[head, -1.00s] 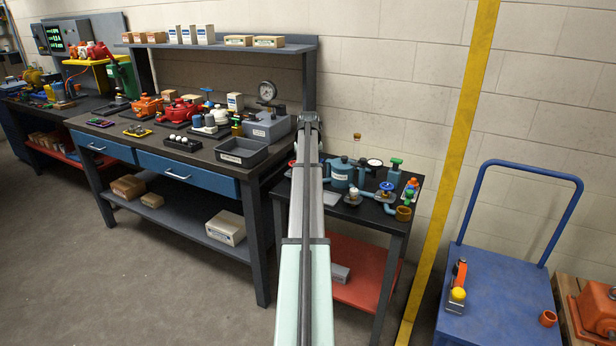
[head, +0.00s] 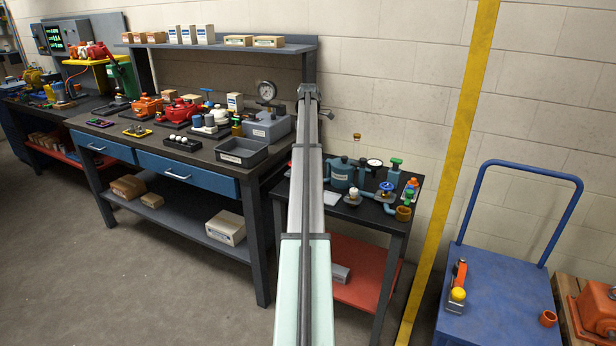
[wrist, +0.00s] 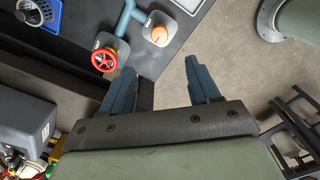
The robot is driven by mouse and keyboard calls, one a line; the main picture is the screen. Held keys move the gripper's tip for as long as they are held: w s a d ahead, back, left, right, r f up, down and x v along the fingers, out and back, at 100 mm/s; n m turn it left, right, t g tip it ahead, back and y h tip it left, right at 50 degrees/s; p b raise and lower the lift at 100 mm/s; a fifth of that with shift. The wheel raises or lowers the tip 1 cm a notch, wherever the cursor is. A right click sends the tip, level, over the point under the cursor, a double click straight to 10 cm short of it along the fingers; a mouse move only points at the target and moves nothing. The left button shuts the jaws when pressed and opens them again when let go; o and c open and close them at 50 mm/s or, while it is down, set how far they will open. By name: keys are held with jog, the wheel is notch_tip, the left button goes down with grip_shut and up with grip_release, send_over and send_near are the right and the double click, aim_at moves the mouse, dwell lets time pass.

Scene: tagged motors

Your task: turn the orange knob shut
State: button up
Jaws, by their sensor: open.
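The orange knob (wrist: 159,34) sits on a grey plate at the end of a blue-green pipe, near the top middle of the wrist view. My gripper (wrist: 160,66) is open and empty, its two blue fingers apart. In the picture, the knob is just above the gap between the fingertips, and no finger appears to touch it. In the head view my arm hides much of the small table's left side, and I cannot make out the orange knob or the fingers there.
A red handwheel (wrist: 104,60) on its own plate is close to the left fingertip. The small dark table (head: 375,219) holds several valves and fittings. The workbench (head: 218,162) stands to its left.

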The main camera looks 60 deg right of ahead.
jog(key=shift+n, duration=0.3)
notch_tip(320, 180, down, 14)
jog(key=shift+r, duration=0.1)
dwell(0.3)
jog(key=c, duration=1)
